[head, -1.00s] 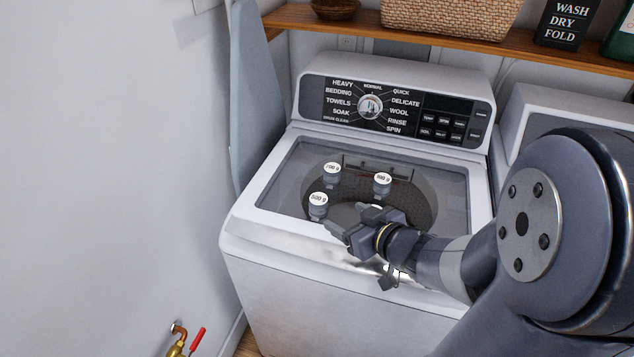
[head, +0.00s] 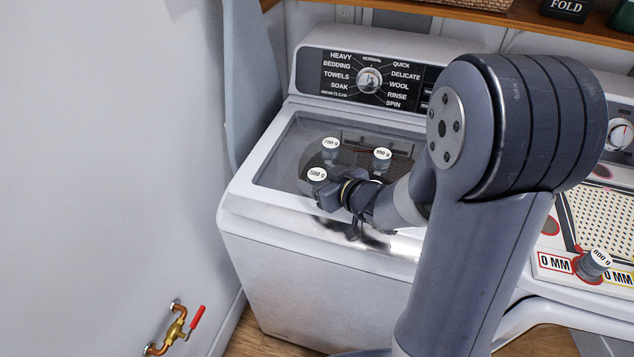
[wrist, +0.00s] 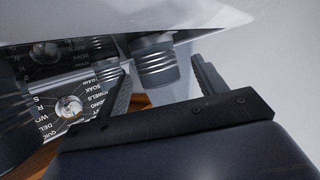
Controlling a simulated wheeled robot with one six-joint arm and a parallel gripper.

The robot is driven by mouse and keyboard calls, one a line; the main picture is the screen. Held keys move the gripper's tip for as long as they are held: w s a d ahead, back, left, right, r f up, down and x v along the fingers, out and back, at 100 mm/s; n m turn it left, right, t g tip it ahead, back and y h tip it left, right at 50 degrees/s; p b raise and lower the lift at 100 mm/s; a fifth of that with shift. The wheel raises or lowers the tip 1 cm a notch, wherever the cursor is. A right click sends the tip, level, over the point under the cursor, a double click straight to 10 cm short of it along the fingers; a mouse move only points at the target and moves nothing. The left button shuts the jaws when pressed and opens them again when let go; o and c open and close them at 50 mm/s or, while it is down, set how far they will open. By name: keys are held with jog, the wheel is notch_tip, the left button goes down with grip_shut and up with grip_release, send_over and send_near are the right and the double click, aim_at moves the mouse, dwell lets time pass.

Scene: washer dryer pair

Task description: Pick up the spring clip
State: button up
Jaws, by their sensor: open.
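I cannot make out a spring clip in either view. My gripper (head: 322,190) is low over the front part of the washer's dark lid, its jaws open. The 500 g weight (head: 316,175), a grey cylinder with a white top, is right at the fingers. In the wrist view a ribbed grey weight (wrist: 156,62) shows between the two dark fingers (wrist: 160,85); I cannot tell whether they touch it. Part of the lid is hidden behind my gripper and arm.
Two more weights, one marked 700 g (head: 330,148) and another (head: 382,158), stand on the washer (head: 290,265). At right, a dotted panel (head: 600,215) with "0 MM" labels and an 800 g weight (head: 595,263) lies on the neighbouring machine. A wall stands at left.

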jog(key=shift+x, duration=0.8)
jog(key=c, duration=1.2)
jog(key=shift+o, duration=0.2)
jog(key=shift+r, duration=0.1)
